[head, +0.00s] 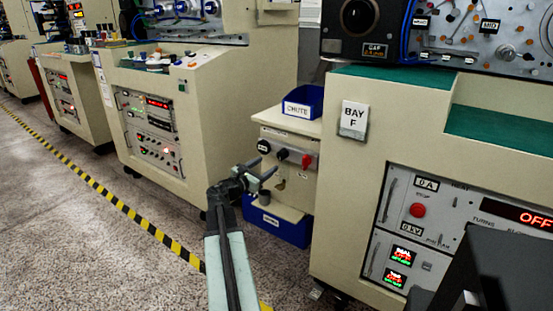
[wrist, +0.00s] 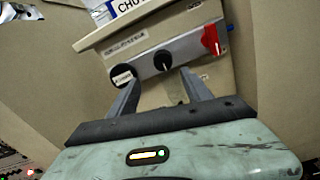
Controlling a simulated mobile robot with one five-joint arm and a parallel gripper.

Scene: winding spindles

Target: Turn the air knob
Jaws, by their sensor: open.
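A small cream cabinet (wrist: 150,95) carries a grey control strip. On it sit a round black part with a pale label (wrist: 122,77), a black knob with a white pointer line (wrist: 163,61) and a red handle (wrist: 211,40). They also show in the head view: the labelled part (head: 263,146), the black knob (head: 282,154) and the red handle (head: 306,161). I cannot read which is the air knob. My gripper (wrist: 158,78) is open and empty, its fingers pointing at the strip, with the black knob just beyond the gap. In the head view, my gripper (head: 265,169) is in front of the cabinet.
A blue bin marked CHUTE (head: 303,101) stands on the cabinet top, and a blue box (head: 275,226) lies low in front. The cream BAY F machine (head: 345,190) stands close on the right; another machine (head: 225,95) stands left. Speckled floor is open at left.

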